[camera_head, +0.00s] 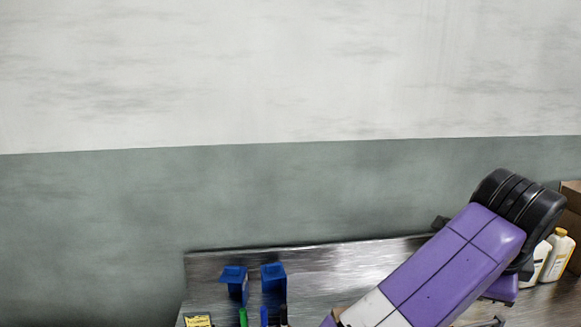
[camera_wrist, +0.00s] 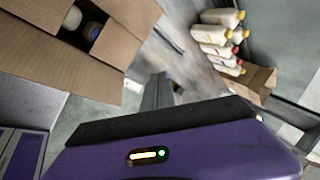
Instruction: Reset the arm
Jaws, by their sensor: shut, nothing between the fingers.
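My arm (camera_head: 455,255) is purple and white with a black joint at its top. It rises from the bottom edge to the right side of the head view, in front of the metal worktop. The head view does not clearly show my gripper. In the wrist view, my purple gripper body with a small lit indicator fills the bottom. Beyond its black edge, the dark fingers of my gripper (camera_wrist: 158,85) stand close together, shut and empty.
In the wrist view, an open cardboard box (camera_wrist: 50,75) with round-topped items is at upper left. Several white bottles (camera_wrist: 215,40) and a smaller box (camera_wrist: 250,82) are at upper right. The head view shows blue holders (camera_head: 273,277) on the worktop (camera_head: 350,265) and bottles (camera_head: 556,255) at right.

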